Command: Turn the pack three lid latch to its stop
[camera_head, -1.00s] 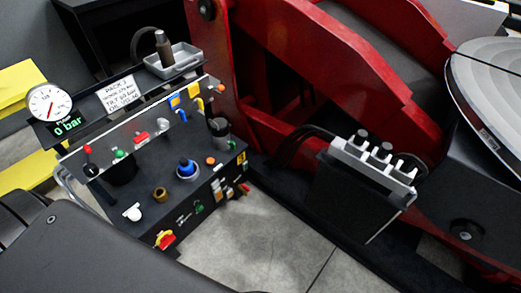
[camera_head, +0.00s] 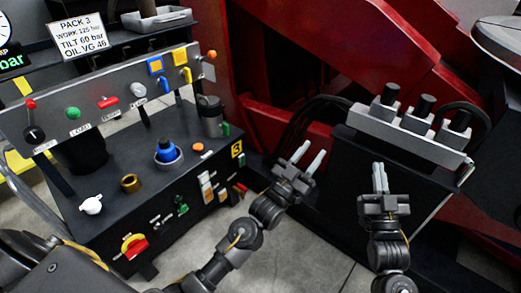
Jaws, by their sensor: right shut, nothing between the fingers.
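The pack three power unit (camera_head: 130,165) is a black box with a grey control panel, and a yellow "3" plate (camera_head: 237,149) is on its right end. On its front edge are a red and yellow rotary knob (camera_head: 134,245) and small black, green and white fittings (camera_head: 181,207). I cannot tell which part is the lid latch. My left gripper (camera_head: 309,156) is open and empty, right of the pack and apart from it. My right gripper (camera_head: 380,178) is shut and empty in front of the black valve box, farther right.
A black box (camera_head: 385,175) carries a grey valve block (camera_head: 410,130) with several dark cylinders. The red positioner frame (camera_head: 350,60) rises behind. On the pack top are a blue knob (camera_head: 166,150), a brass cap (camera_head: 130,183) and a white tap (camera_head: 91,205). Bare floor (camera_head: 290,245) lies between.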

